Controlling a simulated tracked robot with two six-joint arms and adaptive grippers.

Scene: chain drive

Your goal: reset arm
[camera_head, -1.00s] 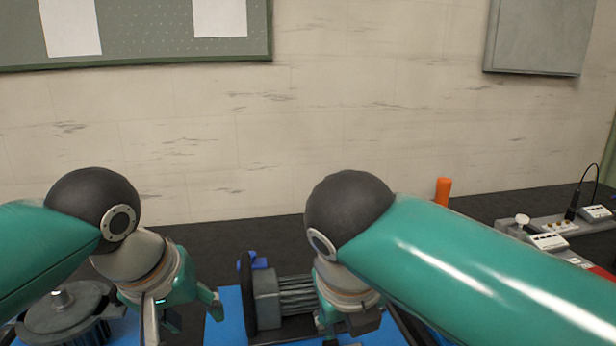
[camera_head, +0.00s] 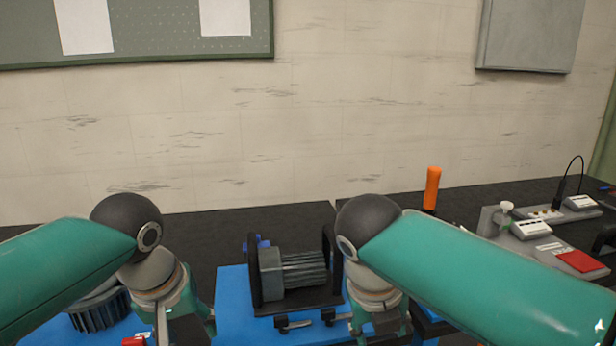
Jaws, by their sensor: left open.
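My left arm comes in from the left, and its open gripper (camera_head: 186,328) hangs at the lower edge of the view, to the left of a grey ribbed motor-like unit. Nothing shows between its fingers. My right arm reaches in from the right, and its gripper (camera_head: 388,326) hangs to the right of that unit. The right fingers are mostly cut off by the lower edge and hidden by the wrist. The grey ribbed unit (camera_head: 300,272) sits between black upright plates on a blue base (camera_head: 232,312).
A dark round ribbed part (camera_head: 100,312) stands behind my left arm. An orange cylinder (camera_head: 432,188) stands near the wall on the black table (camera_head: 215,236). A control panel with a red pad (camera_head: 580,261) lies at the right. The table's back middle is clear.

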